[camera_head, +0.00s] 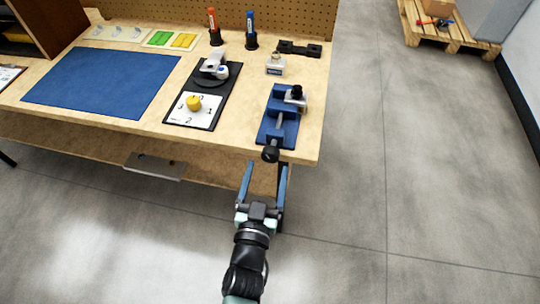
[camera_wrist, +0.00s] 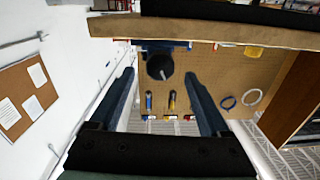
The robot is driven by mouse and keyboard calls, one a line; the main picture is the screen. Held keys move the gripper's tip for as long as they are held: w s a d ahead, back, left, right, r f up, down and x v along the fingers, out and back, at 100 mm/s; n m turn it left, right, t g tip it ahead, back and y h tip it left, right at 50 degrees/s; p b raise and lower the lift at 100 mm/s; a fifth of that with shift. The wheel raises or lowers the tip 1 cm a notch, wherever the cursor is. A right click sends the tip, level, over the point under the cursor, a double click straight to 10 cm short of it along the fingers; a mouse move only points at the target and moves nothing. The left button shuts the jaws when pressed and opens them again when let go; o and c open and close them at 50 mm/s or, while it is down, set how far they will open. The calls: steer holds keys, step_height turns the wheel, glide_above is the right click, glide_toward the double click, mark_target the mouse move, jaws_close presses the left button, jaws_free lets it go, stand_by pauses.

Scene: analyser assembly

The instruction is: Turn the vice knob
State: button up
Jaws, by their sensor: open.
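The blue vice (camera_head: 279,115) is at the right front corner of the wooden bench. Its black knob (camera_head: 270,154) sticks out past the front edge. My gripper (camera_head: 266,165) is open and empty, its two blue fingers pointing at the knob from the front. The knob appears at or just beyond the fingertips. In the wrist view the dark round knob (camera_wrist: 160,67) shows between the two finger lines, nearer the left finger at its tip level. I cannot tell whether it lies between the fingers in depth. No contact is visible.
The bench (camera_head: 130,129) also bears a blue mat (camera_head: 100,82), a black fixture (camera_head: 211,82) with a numbered white dial plate (camera_head: 186,115), and red and blue markers (camera_head: 213,27) in stands. A wooden pallet (camera_head: 450,37) lies far right. The floor right of the bench is clear.

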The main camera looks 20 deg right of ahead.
mark_target(269, 158)
steer(key=shift+b+x, duration=0.4)
steer(key=shift+x, duration=2.05)
jaws_close()
steer(key=m+b, duration=0.2)
steer(key=m, duration=0.1)
steer(key=shift+m, duration=0.3)
steer(key=m, duration=0.5)
steer(key=shift+w+a+m+b, duration=0.1)
steer(key=shift+m+b, duration=0.25)
steer(key=shift+m, duration=0.05)
